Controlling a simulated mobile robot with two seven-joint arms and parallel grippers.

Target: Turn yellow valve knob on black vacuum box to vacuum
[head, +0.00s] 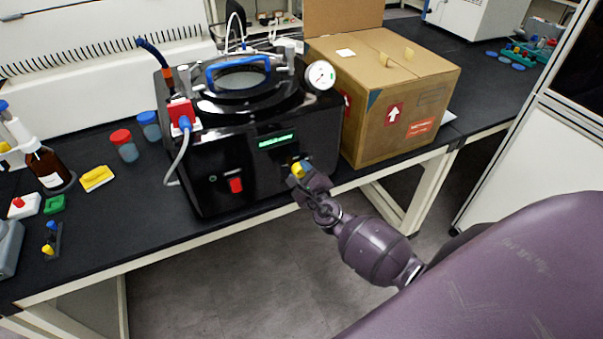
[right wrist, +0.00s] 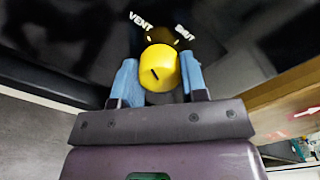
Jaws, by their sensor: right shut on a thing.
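The black vacuum box (head: 225,160) stands on the bench, with a round lid and blue handle on top, a gauge, a green display and a red switch on its front. The yellow valve knob (head: 299,169) is on the lower right of its front face. My right gripper (head: 303,178) is at the knob, shut on it. In the right wrist view the yellow knob (right wrist: 159,68) sits between the two blue fingertips (right wrist: 160,82), with a black mark on its face. The labels "VENT" and "SHUT" show above it; other labels are hidden. My left gripper is not in view.
A cardboard box (head: 395,105) stands close to the right of the vacuum box. Red-capped and blue-capped jars (head: 124,145), a yellow item (head: 97,178) and a brown bottle (head: 48,166) are on the left bench. The floor before the bench is clear.

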